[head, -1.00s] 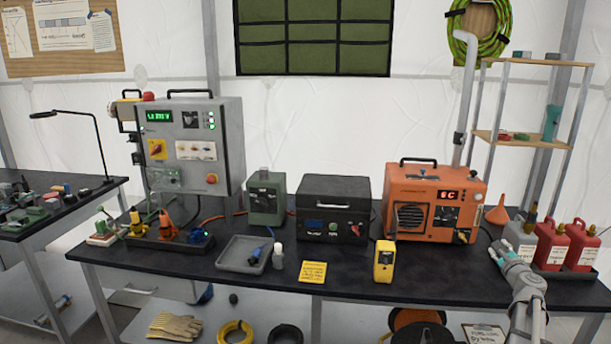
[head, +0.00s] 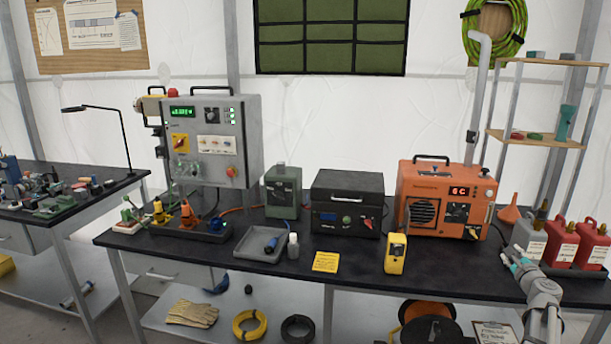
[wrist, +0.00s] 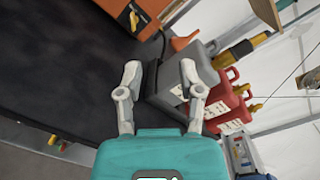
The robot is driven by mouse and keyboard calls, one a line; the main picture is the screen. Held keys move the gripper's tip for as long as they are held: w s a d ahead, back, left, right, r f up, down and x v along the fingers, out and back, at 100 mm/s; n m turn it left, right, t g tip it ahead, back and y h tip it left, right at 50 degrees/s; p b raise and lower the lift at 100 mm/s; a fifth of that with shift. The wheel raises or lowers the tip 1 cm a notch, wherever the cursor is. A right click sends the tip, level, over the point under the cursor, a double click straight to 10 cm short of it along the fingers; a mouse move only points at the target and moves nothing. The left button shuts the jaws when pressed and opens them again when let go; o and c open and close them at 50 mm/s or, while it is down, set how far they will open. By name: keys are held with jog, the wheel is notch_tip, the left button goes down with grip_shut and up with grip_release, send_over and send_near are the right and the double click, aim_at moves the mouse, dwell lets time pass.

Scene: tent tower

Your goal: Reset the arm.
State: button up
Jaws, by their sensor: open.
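My gripper (head: 514,256) is at the right end of the dark workbench (head: 350,267) in the head view, in front of the fuel cans. In the wrist view my gripper (wrist: 160,80) has its two fingers apart with nothing held between them. Beyond the fingertips stands a grey can (wrist: 183,88), with red cans (wrist: 230,98) to its right. I cannot tell from the pictures whether a finger touches the grey can.
An orange unit (head: 444,200), a black box (head: 346,205), a yellow meter (head: 396,254) and a grey tray (head: 258,249) stand on the bench. The red cans (head: 563,240) and an orange funnel (head: 508,215) are near my arm. A shelf rack (head: 540,138) rises behind.

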jog(key=a+f+n+g+y+b, duration=0.25)
jog(key=a+f+n, duration=0.25)
jog(key=a, duration=0.6)
jog(key=s+a+f+n+g+y+b, duration=0.1)
jog(key=a+f+n+g+y, duration=0.15)
jog(key=a+f+n, duration=0.55)
jog(key=a+f+n+g+y+b, duration=0.1)
jog(key=a+f+n+g+y, duration=0.15)
jog(key=a, duration=1.05)
jog(key=s+a+f+n+g+h+b, duration=0.25)
jog(key=s+a+f+n+g, duration=0.3)
jog(key=s+a, duration=0.35)
jog(key=s+a+f+n+g+h+b, duration=0.1)
jog(key=s+a+f+n+g+b, duration=0.25)
jog(key=s+a+f+n, duration=0.5)
notch_tip(320, 180, up, 22)
jog(key=s+d+p, duration=0.1)
jog(key=d+p, duration=0.1)
jog(key=p, duration=1.9)
jog(key=shift+s+m+g+h, duration=0.3)
jog(key=shift+s+m+g, duration=0.1)
jog(key=shift+m+g, duration=0.05)
jog(key=shift+f, duration=0.1)
